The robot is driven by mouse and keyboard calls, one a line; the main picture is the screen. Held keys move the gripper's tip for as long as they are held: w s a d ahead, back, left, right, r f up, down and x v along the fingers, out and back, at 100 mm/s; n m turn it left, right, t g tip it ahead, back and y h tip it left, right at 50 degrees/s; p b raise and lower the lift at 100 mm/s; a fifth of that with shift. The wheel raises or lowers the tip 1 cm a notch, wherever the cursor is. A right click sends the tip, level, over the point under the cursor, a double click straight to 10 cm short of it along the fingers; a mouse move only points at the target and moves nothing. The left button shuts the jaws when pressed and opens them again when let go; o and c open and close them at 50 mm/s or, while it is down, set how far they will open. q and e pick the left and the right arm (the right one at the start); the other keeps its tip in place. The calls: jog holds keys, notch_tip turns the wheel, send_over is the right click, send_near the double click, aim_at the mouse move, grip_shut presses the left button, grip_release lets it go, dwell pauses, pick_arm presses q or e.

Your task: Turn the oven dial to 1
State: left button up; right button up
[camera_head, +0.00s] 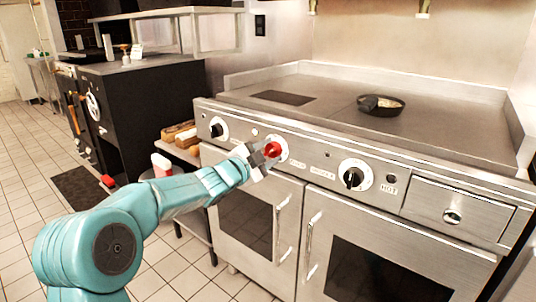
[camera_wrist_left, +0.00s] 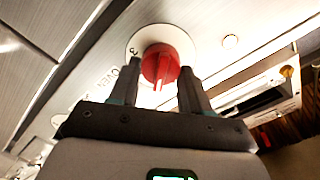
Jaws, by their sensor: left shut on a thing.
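The oven dial is a red knob (camera_head: 272,149) on a white round plate on the front panel of the steel oven (camera_head: 290,190). In the left wrist view the red dial (camera_wrist_left: 160,64) sits at top centre, with a "3" and "OVEN" lettering on or near its plate. My left gripper (camera_head: 262,158) reaches the dial from the left. Its two dark fingers (camera_wrist_left: 158,88) stand on either side of the knob and are shut on it. The fingers hide part of the plate's markings. My right gripper is not in view.
Two black-knobbed dials, left (camera_head: 217,129) and right (camera_head: 354,177), flank the red one. Oven door handles (camera_head: 311,245) stick out below. A black pan (camera_head: 381,106) rests on the flat top. Tiled floor (camera_head: 190,278) is open at lower left.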

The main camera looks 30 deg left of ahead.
pick_arm(q)
jog(key=shift+f, duration=0.1)
jog(key=o, duration=1)
jog(key=shift+s+a+p, duration=0.2)
jog(key=shift+s+p, duration=0.15)
jog(key=shift+s, duration=2.35)
jog(key=shift+s+a+p, duration=0.2)
jog(key=shift+s+p, duration=0.2)
jog(key=shift+s, duration=2.35)
jog(key=shift+s+a+p, duration=0.2)
jog(key=shift+s+p, duration=0.15)
jog(key=shift+s, duration=2.35)
